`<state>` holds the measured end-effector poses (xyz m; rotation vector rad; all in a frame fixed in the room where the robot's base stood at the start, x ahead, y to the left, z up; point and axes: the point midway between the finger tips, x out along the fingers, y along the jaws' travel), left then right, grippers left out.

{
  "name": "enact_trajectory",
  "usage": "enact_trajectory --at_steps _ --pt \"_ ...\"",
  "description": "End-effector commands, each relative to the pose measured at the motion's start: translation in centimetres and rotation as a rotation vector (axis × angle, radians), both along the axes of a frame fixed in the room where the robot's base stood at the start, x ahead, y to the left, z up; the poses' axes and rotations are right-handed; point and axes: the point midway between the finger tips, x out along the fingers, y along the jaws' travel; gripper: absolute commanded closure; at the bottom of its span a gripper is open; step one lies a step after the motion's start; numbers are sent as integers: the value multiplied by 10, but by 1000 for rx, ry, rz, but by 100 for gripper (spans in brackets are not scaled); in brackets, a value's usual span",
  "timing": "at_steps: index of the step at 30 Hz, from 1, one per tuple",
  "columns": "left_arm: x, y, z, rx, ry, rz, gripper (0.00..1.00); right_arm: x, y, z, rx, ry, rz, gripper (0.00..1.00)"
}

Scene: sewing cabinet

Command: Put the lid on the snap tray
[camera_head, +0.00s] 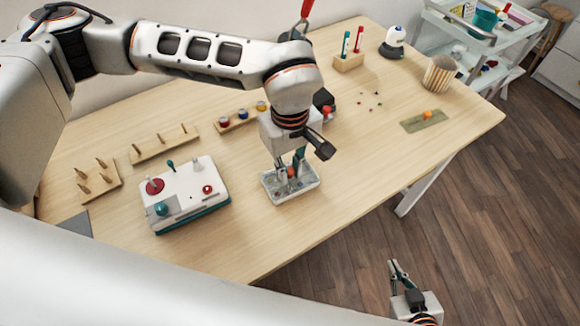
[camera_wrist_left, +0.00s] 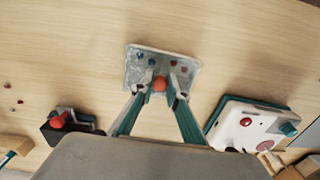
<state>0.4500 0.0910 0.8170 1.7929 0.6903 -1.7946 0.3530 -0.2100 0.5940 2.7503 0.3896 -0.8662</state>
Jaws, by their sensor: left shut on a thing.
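The snap tray (camera_head: 306,190) is a pale, see-through rectangular box on the table below my left gripper, with small coloured pieces in it. It also shows in the left wrist view (camera_wrist_left: 190,62). My left gripper (camera_head: 291,174) points down over it and is shut on a round orange-red knob (camera_wrist_left: 159,84). The knob appears to be the handle of a clear lid; its edges cannot be told apart from the tray, nor whether it touches the tray's rim. My right gripper (camera_head: 400,272) hangs low beyond the table's front edge, over the floor; its opening is unclear.
A white and teal box (camera_head: 185,196) with knobs stands left of the tray. Peg racks (camera_head: 165,144) and a spool rack (camera_head: 242,115) lie behind it. A black item with a red ball (camera_wrist_left: 66,124) is close by. Table (camera_head: 350,150) right of the tray is clear.

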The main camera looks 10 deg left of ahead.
Motion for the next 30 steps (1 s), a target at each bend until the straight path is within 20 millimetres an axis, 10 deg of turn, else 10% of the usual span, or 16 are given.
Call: enact_trajectory --at_steps 14,17,30 --pt "0 0 -1 0 0 0 100 9 1 5 1 -16 2 100" --pt "0 0 -1 0 0 0 66 10 1 6 1 -19 1 100" --pt "0 0 5 -1 -1 0 66 3 0 2 0 -6 3 100"
